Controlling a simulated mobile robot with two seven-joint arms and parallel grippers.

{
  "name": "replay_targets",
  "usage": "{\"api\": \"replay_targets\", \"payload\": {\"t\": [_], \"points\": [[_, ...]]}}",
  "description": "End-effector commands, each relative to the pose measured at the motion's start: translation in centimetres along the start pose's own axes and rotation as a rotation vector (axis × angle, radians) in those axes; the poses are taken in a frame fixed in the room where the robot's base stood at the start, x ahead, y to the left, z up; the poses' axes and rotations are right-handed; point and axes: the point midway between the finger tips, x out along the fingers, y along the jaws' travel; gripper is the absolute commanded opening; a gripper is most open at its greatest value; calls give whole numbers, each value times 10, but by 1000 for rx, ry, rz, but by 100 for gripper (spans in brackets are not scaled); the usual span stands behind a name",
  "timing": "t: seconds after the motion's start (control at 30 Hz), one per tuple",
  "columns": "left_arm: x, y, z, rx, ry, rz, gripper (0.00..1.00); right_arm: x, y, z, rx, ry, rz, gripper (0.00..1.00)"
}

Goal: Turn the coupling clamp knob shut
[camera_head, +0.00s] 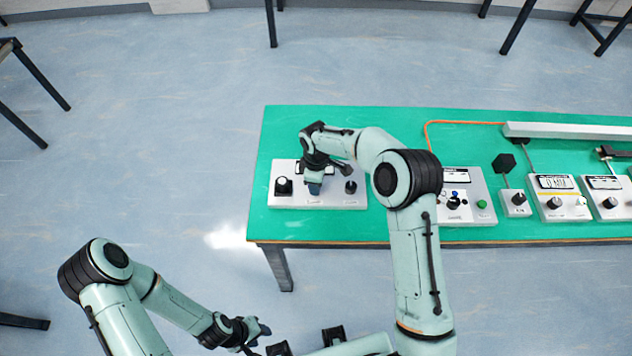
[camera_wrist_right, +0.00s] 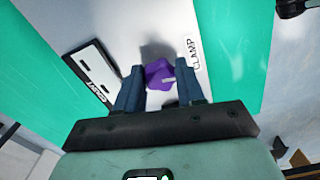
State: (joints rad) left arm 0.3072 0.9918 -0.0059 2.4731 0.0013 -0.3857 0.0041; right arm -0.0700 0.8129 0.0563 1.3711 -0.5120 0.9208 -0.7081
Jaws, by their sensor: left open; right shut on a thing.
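The purple clamp knob (camera_wrist_right: 158,74) sits on a white panel beside the printed word CLAMP, in the right wrist view. My right gripper (camera_wrist_right: 158,84) points down at the panel with its blue fingers on both sides of the knob, shut on it. In the head view my right gripper (camera_head: 314,186) is over the middle of the white panel (camera_head: 325,203) at the table's left end, and it hides the knob there. My left gripper (camera_head: 262,332) is open and empty, low in front of the table.
Further right on the green table (camera_head: 380,120) are several control boxes (camera_head: 557,208) and a pale rail (camera_head: 570,131). Bare green surface lies behind the panel.

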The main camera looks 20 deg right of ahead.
Motion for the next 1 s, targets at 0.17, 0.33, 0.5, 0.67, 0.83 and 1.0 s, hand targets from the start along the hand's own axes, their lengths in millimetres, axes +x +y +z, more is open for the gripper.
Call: {"api": "replay_targets", "payload": {"t": [0.17, 0.33, 0.5, 0.67, 0.83, 1.0], "points": [[4, -2, 2, -1, -3, -1, 43, 1, -1, 0, 165, -1, 1, 8], [6, -3, 3, -2, -4, -2, 43, 1, -2, 0, 313, -1, 1, 8], [8, -4, 4, -2, -6, -2, 43, 1, -2, 0, 436, -1, 1, 8], [9, -5, 4, -2, -6, -2, 43, 0, -3, -1, 521, 0, 0, 8], [10, -5, 4, -2, -7, -2, 43, 0, -3, -1, 578, 0, 1, 8], [10, -5, 5, -3, -7, -2, 43, 0, -3, -1, 603, 0, 0, 8]]}}
